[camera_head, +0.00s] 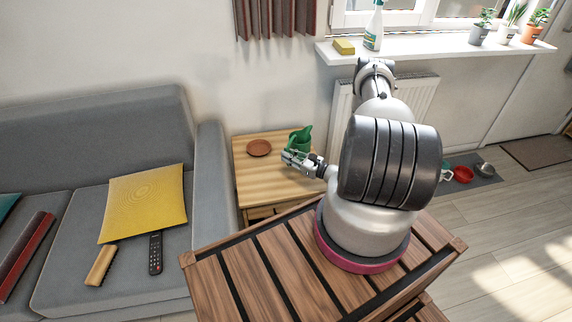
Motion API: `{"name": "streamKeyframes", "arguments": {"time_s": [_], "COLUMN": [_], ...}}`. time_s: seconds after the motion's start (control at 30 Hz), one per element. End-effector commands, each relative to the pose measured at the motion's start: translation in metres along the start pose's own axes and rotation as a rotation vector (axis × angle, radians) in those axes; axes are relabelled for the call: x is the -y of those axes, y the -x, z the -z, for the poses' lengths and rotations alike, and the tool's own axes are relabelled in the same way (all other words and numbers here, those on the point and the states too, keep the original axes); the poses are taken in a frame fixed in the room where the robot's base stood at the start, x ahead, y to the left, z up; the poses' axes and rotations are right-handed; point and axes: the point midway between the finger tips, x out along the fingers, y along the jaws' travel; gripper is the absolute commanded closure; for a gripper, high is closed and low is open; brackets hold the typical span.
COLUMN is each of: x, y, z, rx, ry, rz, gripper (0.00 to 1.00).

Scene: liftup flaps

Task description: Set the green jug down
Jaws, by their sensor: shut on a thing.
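The green jug (303,137) is at the right back part of the wooden side table (262,180) in the head view. It looks upright, with its spout at the top right. My gripper (290,156) is shut on the jug at its near side, and the fingers hide part of its lower body. I cannot tell whether the jug's base touches the table top. A round brown saucer (259,148) lies on the table to the left of the jug, apart from it.
A grey sofa (208,165) stands left of the table, with a yellow cushion (146,201), a remote (155,252) and a brush (101,265). A radiator (415,95) and windowsill (440,42) are behind. The table's front left top is clear.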

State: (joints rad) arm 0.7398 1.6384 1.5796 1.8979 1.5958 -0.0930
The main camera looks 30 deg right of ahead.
Motion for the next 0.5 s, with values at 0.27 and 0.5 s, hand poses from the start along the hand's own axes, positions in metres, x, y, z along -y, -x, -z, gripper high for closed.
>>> {"name": "streamKeyframes", "arguments": {"time_s": [0.27,0.5], "x": [-0.001,-0.001], "y": [0.000,0.000], "z": [0.035,0.049], "rx": [0.001,0.002], "ry": [0.002,0.002], "rz": [0.000,0.000], "gripper": [1.00,1.00]}}
